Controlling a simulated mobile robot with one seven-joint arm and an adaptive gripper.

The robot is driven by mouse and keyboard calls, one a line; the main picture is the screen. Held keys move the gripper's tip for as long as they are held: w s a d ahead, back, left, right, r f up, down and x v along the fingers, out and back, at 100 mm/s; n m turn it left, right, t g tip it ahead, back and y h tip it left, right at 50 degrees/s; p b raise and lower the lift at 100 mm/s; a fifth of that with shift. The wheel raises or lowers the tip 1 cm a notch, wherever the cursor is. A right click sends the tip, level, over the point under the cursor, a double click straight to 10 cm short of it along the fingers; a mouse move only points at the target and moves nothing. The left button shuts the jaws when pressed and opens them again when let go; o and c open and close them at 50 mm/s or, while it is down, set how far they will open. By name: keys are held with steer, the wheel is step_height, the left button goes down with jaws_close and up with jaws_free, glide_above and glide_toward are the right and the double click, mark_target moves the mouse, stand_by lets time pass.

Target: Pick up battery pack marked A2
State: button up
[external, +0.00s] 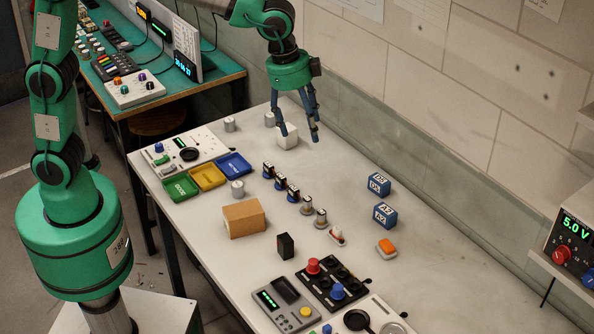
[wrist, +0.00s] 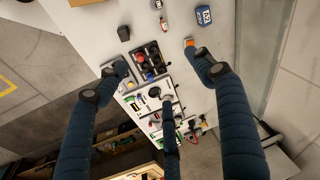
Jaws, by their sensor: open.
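Two small blue battery packs with white labels stand on the right side of the white bench. The nearer one (external: 385,216) reads A2; the farther one (external: 377,184) has a label that looks like A5 or D5. In the wrist view one blue pack (wrist: 203,15) shows at the top edge, beside the orange part; its label is too small to read surely. My gripper (external: 300,132) is open and empty, fingers pointing down, above the far part of the bench near a white cube (external: 288,137). It is left of and apart from both packs. Its fingers (wrist: 156,80) also show in the wrist view.
An orange-topped switch (external: 387,247) sits just in front of the A2 pack. A cardboard-coloured block (external: 244,218), coloured trays (external: 208,177) and a wall (external: 430,150) border the area.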

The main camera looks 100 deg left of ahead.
steer(key=w+a+f+m+g+p, duration=0.1)
steer(key=w+a+f+p, duration=0.15)
steer(key=w+f, duration=0.35)
steer(key=w+a+f+m+p, duration=0.1)
steer(key=w+a+f, duration=0.25)
steer(key=w, duration=0.45)
steer(key=m+g+p, duration=0.2)
steer(key=p, duration=0.2)
glide_above(384, 211)
step_height(384, 211, down, 14)
steer(key=shift+s+a+f, duration=0.15)
steer(key=shift+a+f, duration=0.05)
steer(key=shift+f, duration=0.05)
steer(key=shift+f, duration=4.3)
steer(key=shift+d+f, duration=0.15)
steer(key=shift+f, duration=2.45)
